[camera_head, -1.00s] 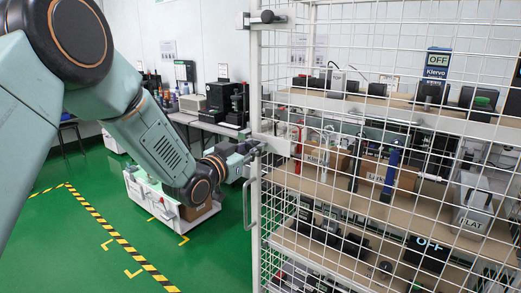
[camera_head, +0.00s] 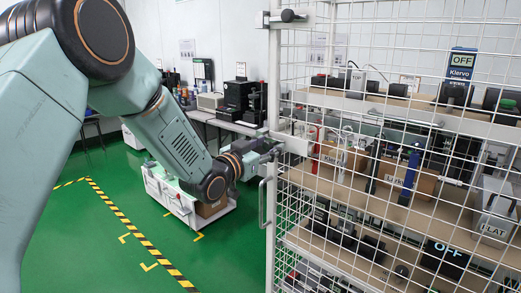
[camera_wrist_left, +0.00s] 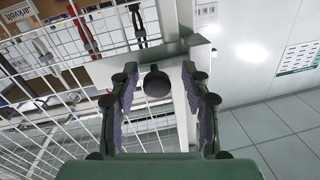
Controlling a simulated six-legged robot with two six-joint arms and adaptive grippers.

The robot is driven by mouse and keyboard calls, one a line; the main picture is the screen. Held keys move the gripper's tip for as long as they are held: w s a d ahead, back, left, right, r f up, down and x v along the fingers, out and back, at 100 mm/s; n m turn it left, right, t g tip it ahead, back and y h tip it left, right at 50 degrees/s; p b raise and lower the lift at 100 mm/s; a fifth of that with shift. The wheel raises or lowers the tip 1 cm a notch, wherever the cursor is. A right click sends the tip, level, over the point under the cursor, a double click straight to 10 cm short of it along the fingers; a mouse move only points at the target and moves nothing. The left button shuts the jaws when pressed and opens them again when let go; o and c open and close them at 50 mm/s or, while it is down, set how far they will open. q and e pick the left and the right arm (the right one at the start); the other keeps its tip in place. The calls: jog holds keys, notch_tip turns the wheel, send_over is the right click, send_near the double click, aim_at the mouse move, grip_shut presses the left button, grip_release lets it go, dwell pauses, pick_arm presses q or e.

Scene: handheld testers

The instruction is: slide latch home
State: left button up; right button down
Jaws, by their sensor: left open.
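The mesh door of a cage has a pale post (camera_head: 271,215) along its left edge. A latch with a dark round knob (camera_wrist_left: 156,84) shows in the wrist view, in front of a pale plate on the post. My left gripper (camera_wrist_left: 158,105) is open, with one finger on each side of the knob; I cannot tell whether either touches it. In the head view my left gripper (camera_head: 274,148) is at the post at mid height and hides most of this latch. A pale bracket (camera_head: 296,145) sticks out to its right. My right gripper is not in view.
A second knob latch (camera_head: 288,16) sits high on the post. A handle (camera_head: 263,203) is below my gripper. Behind the mesh are shelves (camera_head: 430,215) with boxes and devices. A white cart (camera_head: 172,198) stands behind my arm; the green floor at left is open.

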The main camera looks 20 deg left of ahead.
pick_arm(q)
jog(key=v, duration=1.1)
jog(key=shift+s, duration=0.4)
jog(key=shift+f, duration=0.1)
jog(key=s+d+f+n+g+y, duration=0.1)
jog(key=s+f+n+g+y, duration=0.15)
jog(key=s+f+g, duration=0.7)
jog(key=s+d+f+n+g+y, duration=0.15)
jog(key=s+f+n, duration=0.3)
jog(key=f, duration=1.25)
jog(key=s+f+g, duration=0.2)
jog(key=s+f, duration=0.2)
jog(key=s, duration=0.4)
jog(key=s+d+f+m+g, duration=0.1)
jog(key=s+f+g, duration=0.1)
jog(key=s+f, duration=0.3)
jog(key=s+f+m+g+b, duration=0.1)
jog(key=s+f, duration=0.4)
jog(key=s, duration=0.6)
jog(key=shift+s+d+g, duration=0.2)
jog(key=shift+s+g, duration=0.05)
jog(key=shift+g, duration=0.45)
